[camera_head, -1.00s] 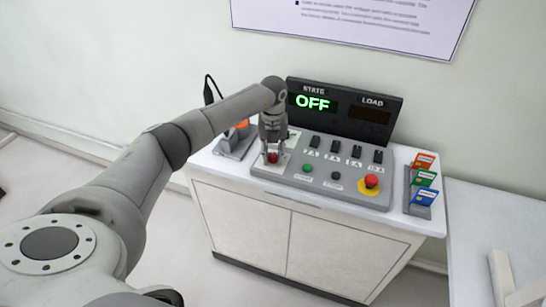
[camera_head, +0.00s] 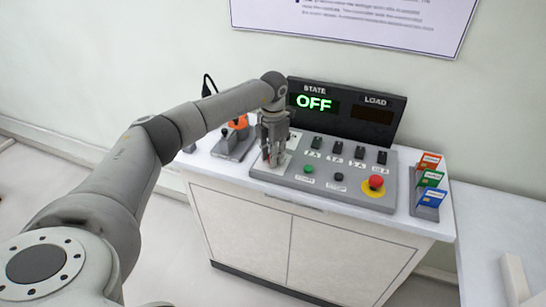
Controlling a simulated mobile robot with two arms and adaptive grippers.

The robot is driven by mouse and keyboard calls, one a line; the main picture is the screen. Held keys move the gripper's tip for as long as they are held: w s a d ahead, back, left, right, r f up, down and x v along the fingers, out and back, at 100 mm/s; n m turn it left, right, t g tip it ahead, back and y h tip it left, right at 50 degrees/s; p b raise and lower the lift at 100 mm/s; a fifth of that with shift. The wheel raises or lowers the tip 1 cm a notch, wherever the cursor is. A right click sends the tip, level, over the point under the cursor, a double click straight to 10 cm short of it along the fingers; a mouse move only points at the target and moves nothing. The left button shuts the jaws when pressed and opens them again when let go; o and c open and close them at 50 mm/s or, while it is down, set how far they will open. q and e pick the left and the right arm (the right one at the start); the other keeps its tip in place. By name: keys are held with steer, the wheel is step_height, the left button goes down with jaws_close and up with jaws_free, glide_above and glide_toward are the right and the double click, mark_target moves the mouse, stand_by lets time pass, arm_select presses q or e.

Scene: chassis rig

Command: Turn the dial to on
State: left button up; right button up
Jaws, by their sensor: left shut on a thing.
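The control panel (camera_head: 338,187) lies on top of a white cabinet. The dial sits at its left end, under my left gripper (camera_head: 271,158); only a trace of red shows there and the gripper hides the rest. My left gripper points down and is shut on the dial. The display (camera_head: 345,109) behind the panel reads OFF in green under STATE, and the LOAD window is dark. My right gripper is not in view.
Several black switches, a green button (camera_head: 308,169), a black button (camera_head: 338,176) and a red emergency button (camera_head: 376,182) are on the panel. A card rack (camera_head: 425,208) stands right. An orange-topped device (camera_head: 238,124) stands left, close to my arm.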

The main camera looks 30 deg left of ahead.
arm_select(q)
steer(key=shift+m+b, duration=0.3)
steer(key=shift+m, duration=0.8)
steer(key=shift+r, duration=0.1)
steer(key=o, duration=1.1)
steer(key=shift+c, duration=0.2)
step_height(320, 180, up, 12)
